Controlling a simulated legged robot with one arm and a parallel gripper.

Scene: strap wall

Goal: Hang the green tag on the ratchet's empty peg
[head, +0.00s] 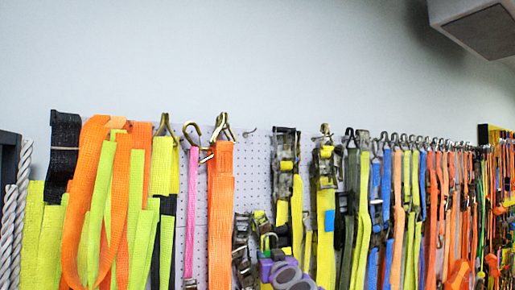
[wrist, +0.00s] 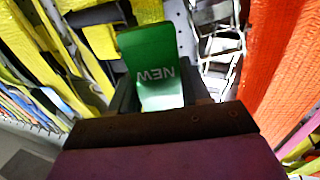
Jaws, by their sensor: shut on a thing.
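The green tag (wrist: 155,60) fills the middle of the wrist view, its white word NEW upside down. My gripper (wrist: 160,92) is shut on the tag, with dark fingers at both sides of its lower part. In the head view my purple and grey gripper (head: 281,268) is low in front of the pegboard; the tag is too small to make out surely there. A small bare peg (head: 249,131) sticks out of the board above it. A metal ratchet (head: 286,150) with yellow webbing hangs just right of that peg. Which ratchet the task means is unclear. The tag appears off any peg.
Orange straps (head: 221,200) hang left of my gripper, and a yellow strap with a ratchet (head: 326,160) hangs to the right. A dark ratchet (head: 240,245) hangs low beside my gripper. Bare pegboard (head: 252,170) shows below the bare peg. Many straps crowd both sides.

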